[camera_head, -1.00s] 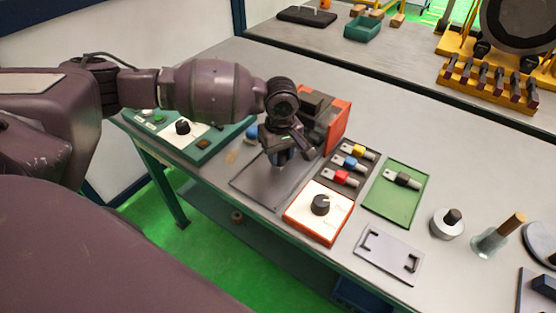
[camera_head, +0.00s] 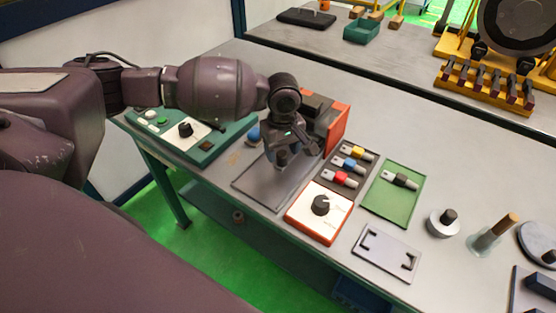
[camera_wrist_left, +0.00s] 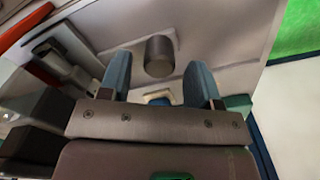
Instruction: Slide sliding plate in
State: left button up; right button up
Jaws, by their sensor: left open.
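A flat grey plate (camera_head: 258,190), which looks like the sliding plate, lies on the bench in front of the orange-sided unit (camera_head: 338,128). A dark knob (camera_head: 281,158) stands up on it, partly hidden by my left gripper (camera_head: 290,152). In the left wrist view the knob is a grey cylinder (camera_wrist_left: 160,56), seen between and beyond the two blue-grey fingers of my left gripper (camera_wrist_left: 160,74). The fingers are open, with a gap on both sides of the knob, and I see no grip on it. My right gripper is out of view.
A green control panel (camera_head: 160,122) is left of the plate. A white-topped orange box with a black dial (camera_head: 320,205), a tray of coloured connectors (camera_head: 332,172) and a green tray (camera_head: 382,204) are to its right. The bench's front edge is close to the plate.

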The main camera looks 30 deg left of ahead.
pick_arm(q)
jog(key=shift+r+p, duration=1.2)
jog(key=shift+r, duration=0.2)
jog(key=shift+r+p, duration=0.7)
jog(key=shift+p, duration=0.1)
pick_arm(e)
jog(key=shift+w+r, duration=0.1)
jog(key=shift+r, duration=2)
